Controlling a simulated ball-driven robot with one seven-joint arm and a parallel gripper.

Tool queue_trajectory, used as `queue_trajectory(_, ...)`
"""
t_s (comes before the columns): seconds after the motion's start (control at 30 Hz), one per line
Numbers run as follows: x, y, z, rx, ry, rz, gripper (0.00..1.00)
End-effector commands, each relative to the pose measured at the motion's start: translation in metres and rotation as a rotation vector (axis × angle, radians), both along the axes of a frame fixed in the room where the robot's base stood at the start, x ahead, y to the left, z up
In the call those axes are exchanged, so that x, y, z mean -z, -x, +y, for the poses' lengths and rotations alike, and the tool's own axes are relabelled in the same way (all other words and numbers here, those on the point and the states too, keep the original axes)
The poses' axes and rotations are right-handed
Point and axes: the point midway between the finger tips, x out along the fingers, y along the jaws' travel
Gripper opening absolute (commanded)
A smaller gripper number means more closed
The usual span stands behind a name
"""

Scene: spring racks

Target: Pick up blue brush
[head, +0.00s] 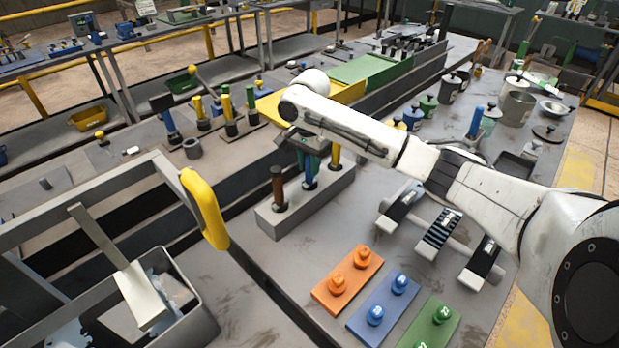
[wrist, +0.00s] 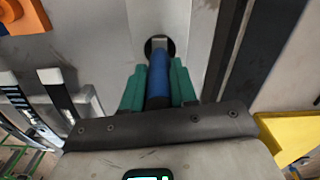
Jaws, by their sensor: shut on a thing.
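The blue brush has a blue handle that shows in the wrist view (wrist: 158,78), between the teal fingers of my gripper (wrist: 157,90). A grey metal part beyond the handle meets a dark round hole in a grey surface. In the head view my gripper (head: 309,163) is over the middle of a grey block rack (head: 318,212), shut on the blue brush (head: 310,184). My fingers hide most of the brush there. The brush looks upright, with its lower end at the rack's top.
A brown-handled brush (head: 278,187) and a yellow-handled one (head: 335,150) stand in the rack on either side. Orange (head: 336,288), blue (head: 372,318) and green (head: 425,335) plates with pegs lie in front. Striped and black clamp-like pieces (head: 440,234) lie to the right.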

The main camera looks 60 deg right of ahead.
Motion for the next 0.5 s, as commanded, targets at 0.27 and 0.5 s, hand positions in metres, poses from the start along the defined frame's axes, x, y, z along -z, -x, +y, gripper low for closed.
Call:
queue_trajectory(0.27, -0.008, -0.001, 0.000, -0.001, 0.000, -0.003, 0.00)
queue_trajectory(0.5, -0.050, -0.001, 0.000, -0.002, 0.000, -0.004, 0.00)
